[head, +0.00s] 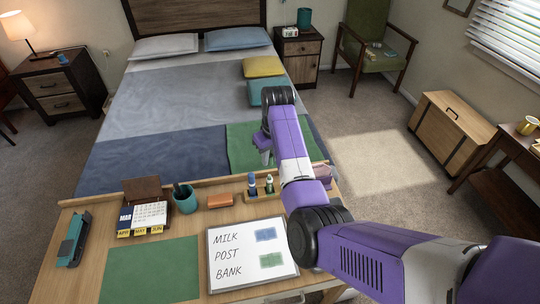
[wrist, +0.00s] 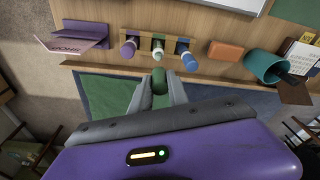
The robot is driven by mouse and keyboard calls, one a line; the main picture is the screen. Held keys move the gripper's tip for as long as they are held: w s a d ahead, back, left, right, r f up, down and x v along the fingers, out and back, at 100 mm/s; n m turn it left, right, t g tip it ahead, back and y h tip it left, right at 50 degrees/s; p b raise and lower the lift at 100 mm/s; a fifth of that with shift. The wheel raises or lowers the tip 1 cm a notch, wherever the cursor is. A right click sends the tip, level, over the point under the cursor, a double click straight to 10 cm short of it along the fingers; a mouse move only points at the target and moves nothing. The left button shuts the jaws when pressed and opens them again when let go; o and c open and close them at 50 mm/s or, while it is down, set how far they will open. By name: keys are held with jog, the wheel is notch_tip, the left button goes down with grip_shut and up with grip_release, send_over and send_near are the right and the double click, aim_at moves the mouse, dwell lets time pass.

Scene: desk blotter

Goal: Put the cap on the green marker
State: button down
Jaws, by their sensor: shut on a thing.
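My gripper (wrist: 160,88) is shut on a dark green cap (wrist: 159,78), held between its fingertips in the wrist view. In the head view my gripper (head: 265,157) hangs beyond the desk's far edge, over the bed side, and the cap cannot be made out. The green marker (head: 269,184) stands upright in a small wooden rack (head: 262,197) at the desk's back, its pale end bare and upward. It also shows in the wrist view (wrist: 157,48), apart from the cap. A blue marker (wrist: 183,51) and a purple marker (wrist: 129,48) stand on either side.
An orange-brown block (head: 220,200), a teal pen cup (head: 186,200) and a calendar (head: 143,217) are left of the rack. A whiteboard (head: 288,278) lies in front. A purple holder (wrist: 72,40) is beyond the purple marker. A raised wooden lip (wrist: 215,73) runs along the back edge.

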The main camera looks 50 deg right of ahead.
jog(key=b, duration=0.2)
send_over(270, 175)
jog(key=shift+f, duration=2.2)
jog(key=shift+a+p, duration=0.1)
jog(key=shift+p, duration=0.6)
jog(key=shift+f+b, duration=0.85)
jog(key=shift+f, duration=0.65)
jog(key=c, duration=1.2)
grip_release()
jog(key=shift+s+a+r+b, duration=0.1)
jog(key=shift+s+r+b, duration=0.15)
jog(key=shift+r, duration=1.7)
jog(key=shift+s+r+b, duration=0.15)
jog(key=shift+s+r, duration=0.1)
jog(key=shift+r, duration=1.65)
